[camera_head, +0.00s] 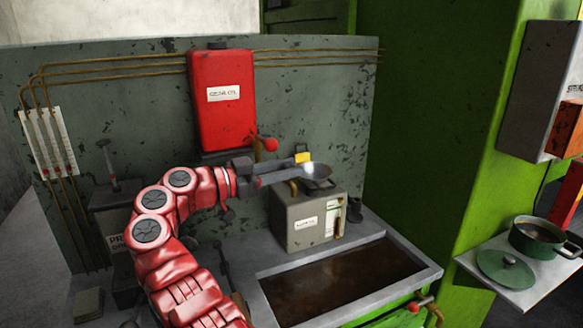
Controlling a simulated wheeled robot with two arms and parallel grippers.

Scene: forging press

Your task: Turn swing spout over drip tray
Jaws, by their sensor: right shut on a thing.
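My right gripper (302,166) reaches in over a grey labelled box (305,222). It is shut at the top of the box, beside a dark, shiny bowl-shaped piece (319,182) and a small yellow piece (303,157). A short brass pipe (293,188) shows just under the fingers; I take it as part of the swing spout, mostly hidden by my gripper. The drip tray (262,289), a wide grey-rimmed basin with dark brown liquid or residue, lies in front of the box, to the lower right. My left gripper is out of view.
A red tank (222,95) with a red-knobbed valve (269,144) hangs behind my right arm. Brass lines run along the back panel (130,100). At right, a shelf (522,292) holds a green pot (538,238) and its lid (504,268). The space above the tray is clear.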

